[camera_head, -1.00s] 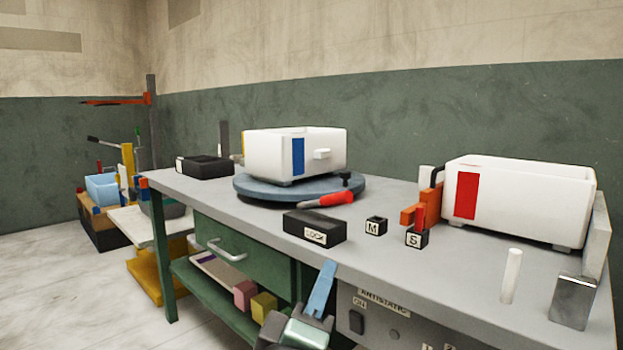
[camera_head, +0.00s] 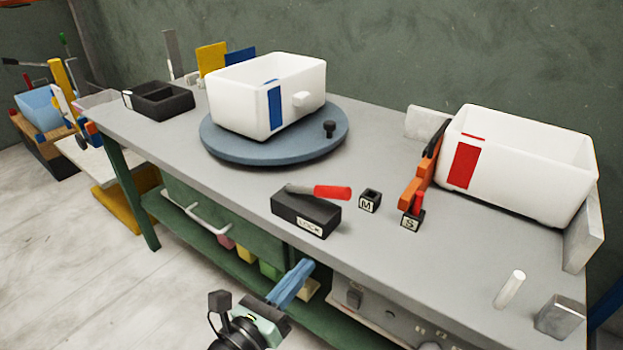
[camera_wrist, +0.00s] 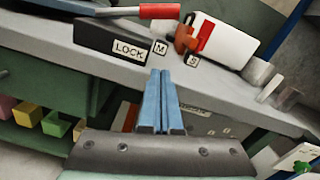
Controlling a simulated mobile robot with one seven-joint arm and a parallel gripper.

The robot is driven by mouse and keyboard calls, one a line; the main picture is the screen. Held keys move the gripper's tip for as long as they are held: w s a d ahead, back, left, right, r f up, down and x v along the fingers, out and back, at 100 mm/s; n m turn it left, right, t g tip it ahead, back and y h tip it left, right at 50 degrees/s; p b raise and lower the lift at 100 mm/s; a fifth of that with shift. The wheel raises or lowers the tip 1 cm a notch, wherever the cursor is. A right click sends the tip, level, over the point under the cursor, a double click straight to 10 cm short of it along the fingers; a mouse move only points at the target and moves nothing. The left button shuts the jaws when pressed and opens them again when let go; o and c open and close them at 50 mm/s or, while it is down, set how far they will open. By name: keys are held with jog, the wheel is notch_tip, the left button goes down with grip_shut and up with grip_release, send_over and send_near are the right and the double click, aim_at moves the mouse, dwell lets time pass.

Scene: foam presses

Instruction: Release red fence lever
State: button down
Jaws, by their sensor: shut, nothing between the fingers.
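An orange-red fence clamp (camera_head: 418,184) with a dark upper part stands against the left end of the white bin with a red label (camera_head: 520,170). It also shows in the wrist view (camera_wrist: 184,38). A small red upright handle (camera_head: 420,204) stands by the block marked S (camera_head: 411,221). A red-handled lever (camera_head: 332,192) lies across the top of the black LOCK block (camera_head: 305,213). My gripper (camera_head: 308,264), with blue fingers, is shut and empty in front of the bench edge, below the LOCK block and apart from these things. Its fingers (camera_wrist: 162,74) point toward the bench.
A white bin with a blue label (camera_head: 265,95) sits on a round blue-grey turntable (camera_head: 225,147). A block marked M (camera_head: 370,200) lies between LOCK and S. A white peg (camera_head: 510,288) and metal block (camera_head: 560,317) are at the front right. A black tray (camera_head: 160,100) is at the left.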

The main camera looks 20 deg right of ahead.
aim_at(329, 248)
jog(key=shift+w+a+r+n, duration=0.1)
jog(key=shift+a+n, duration=0.05)
jog(key=shift+n, duration=0.35)
jog(key=b+x, duration=0.2)
jog(key=x, duration=0.8)
jog(key=r, duration=0.1)
jog(key=w+r, duration=0.1)
jog(key=shift+r, duration=0.3)
jog(key=shift+w+r, duration=0.25)
jog(key=shift+r, duration=0.45)
jog(key=shift+a+r+p, duration=0.1)
jog(key=shift+r+p, duration=0.25)
jog(key=shift+p, duration=0.5)
jog(key=shift+n+p, duration=0.3)
jog(key=shift+n, duration=0.1)
